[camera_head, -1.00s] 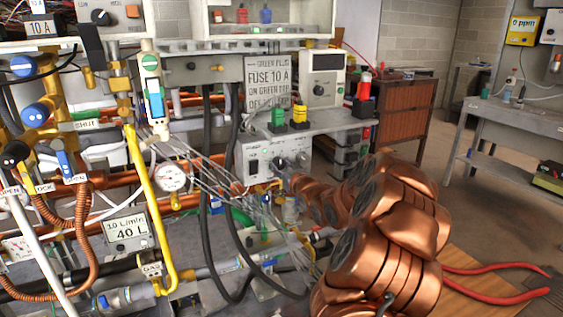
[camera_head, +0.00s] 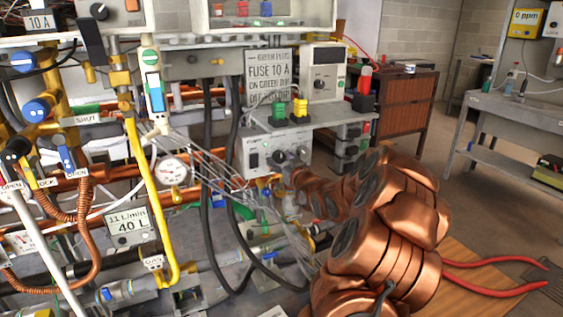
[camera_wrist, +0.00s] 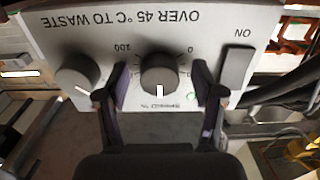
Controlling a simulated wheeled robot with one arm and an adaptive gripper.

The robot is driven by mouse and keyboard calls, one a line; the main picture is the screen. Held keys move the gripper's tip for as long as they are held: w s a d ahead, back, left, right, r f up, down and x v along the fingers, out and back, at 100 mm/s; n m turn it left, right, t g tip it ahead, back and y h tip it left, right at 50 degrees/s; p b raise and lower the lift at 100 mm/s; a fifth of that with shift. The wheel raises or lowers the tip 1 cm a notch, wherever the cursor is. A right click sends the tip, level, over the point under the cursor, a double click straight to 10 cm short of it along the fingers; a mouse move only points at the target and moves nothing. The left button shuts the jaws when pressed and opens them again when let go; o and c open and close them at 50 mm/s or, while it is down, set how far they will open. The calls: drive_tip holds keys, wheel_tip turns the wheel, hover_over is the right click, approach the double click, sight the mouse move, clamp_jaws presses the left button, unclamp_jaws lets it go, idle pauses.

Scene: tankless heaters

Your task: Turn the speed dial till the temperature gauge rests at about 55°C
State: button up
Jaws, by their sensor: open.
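The speed dial (camera_wrist: 158,74) is a dark grey round knob with a white pointer mark, on a white panel marked 0 and 100, seen upside down in the wrist view. My gripper (camera_wrist: 160,90) is open, with one dark finger on each side of the dial; I cannot tell if they touch it. In the head view the control box (camera_head: 254,160) stands on the bench, with my copper arm reaching to its front. A round white gauge (camera_head: 173,170) hangs among the pipes to its left; its reading is too small to tell.
A second knob (camera_wrist: 77,72) and an ON switch (camera_wrist: 237,68) flank the dial. The panel reads "OVER 45 °C TO WASTE". Pipes, black hoses and clear tubes crowd the left; open floor lies at the right.

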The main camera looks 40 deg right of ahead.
drive_tip(key=v, duration=1.2)
idle(0.6)
drive_tip(key=s+a+f+n+g+y, duration=0.1)
drive_tip(key=a+f+g+y, duration=0.1)
drive_tip(key=a+f+g, duration=0.55)
drive_tip(key=a+f+n+g+y, duration=0.15)
drive_tip(key=a+f, duration=0.25)
drive_tip(key=a, duration=0.6)
drive_tip(key=s+a+r+n+g+y, duration=0.15)
drive_tip(key=s+a+g, duration=0.95)
drive_tip(key=s+a, duration=1.25)
wheel_tip(320, 180, up, 25)
drive_tip(key=s+t+p, duration=0.1)
drive_tip(key=s+p, duration=0.1)
drive_tip(key=p, duration=2.1)
drive_tip(key=shift+s+d+y, duration=0.4)
drive_tip(key=shift+d, duration=0.1)
